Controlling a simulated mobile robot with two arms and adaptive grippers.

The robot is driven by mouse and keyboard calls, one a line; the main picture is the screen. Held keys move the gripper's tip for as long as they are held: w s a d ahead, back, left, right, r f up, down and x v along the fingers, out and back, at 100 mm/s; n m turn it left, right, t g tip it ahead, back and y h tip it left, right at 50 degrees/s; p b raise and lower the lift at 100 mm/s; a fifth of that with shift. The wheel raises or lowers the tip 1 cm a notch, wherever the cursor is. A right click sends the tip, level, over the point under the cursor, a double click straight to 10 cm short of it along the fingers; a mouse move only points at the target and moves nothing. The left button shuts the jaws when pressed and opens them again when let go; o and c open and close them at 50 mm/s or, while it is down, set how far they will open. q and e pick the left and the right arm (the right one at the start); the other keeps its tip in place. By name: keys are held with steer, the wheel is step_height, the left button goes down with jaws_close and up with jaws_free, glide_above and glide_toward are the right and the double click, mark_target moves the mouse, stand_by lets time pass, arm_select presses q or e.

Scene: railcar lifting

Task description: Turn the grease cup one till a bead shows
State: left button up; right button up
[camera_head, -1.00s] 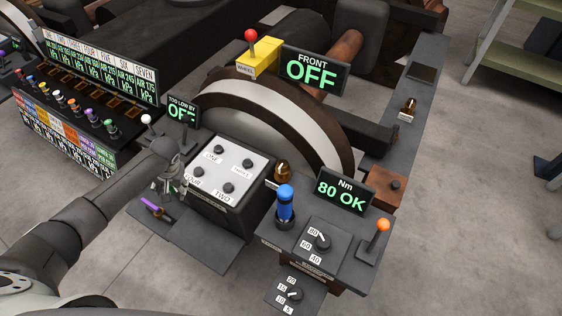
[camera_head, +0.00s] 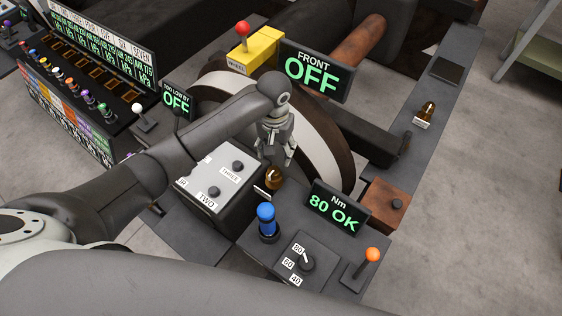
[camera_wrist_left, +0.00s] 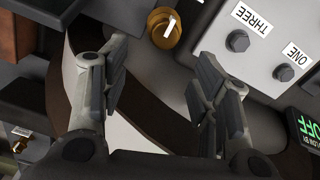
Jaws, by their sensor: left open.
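A brass grease cup (camera_head: 274,178) stands on the dark bench between the grey box and the Nm display; its label is too small to read. In the left wrist view this cup (camera_wrist_left: 163,28) carries a white mark and lies at the top, beyond the fingertips. A second brass cup (camera_head: 428,108) stands on the far right ledge, its label also unreadable. My left gripper (camera_head: 276,156) is open above and just behind the nearer cup, pointing down. Its two fingers (camera_wrist_left: 160,80) are spread wide with nothing between them. I see no bead. My right gripper is not in view.
The grey box (camera_head: 218,178) with black knobs is left of the cup. A blue-topped handle (camera_head: 266,222) stands in front, and the Nm display (camera_head: 338,211) reads "80 OK" at right. The wheel (camera_head: 318,150) is close behind my gripper.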

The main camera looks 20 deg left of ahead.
mark_target(273, 170)
arm_select(q)
steer(key=f, duration=0.1)
steer(key=s+f, duration=0.1)
steer(key=shift+s+a+f, duration=0.2)
steer(key=shift+a+f, duration=0.1)
steer(key=shift+a, duration=0.1)
step_height(273, 170, down, 3)
steer(key=shift+f, duration=0.15)
steer(key=f, duration=0.2)
steer(key=shift+w+d+f, duration=0.15)
steer(key=shift+w+f, duration=0.1)
steer(key=shift+f, duration=0.6)
steer(key=shift+s, duration=0.1)
steer(key=shift+f, duration=0.1)
steer(key=shift+c, duration=0.8)
steer(key=c, duration=0.9)
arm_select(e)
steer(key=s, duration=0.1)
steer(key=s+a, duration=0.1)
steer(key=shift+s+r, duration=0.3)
arm_select(q)
steer(key=shift+m+p, duration=0.3)
steer(key=shift+p, duration=0.1)
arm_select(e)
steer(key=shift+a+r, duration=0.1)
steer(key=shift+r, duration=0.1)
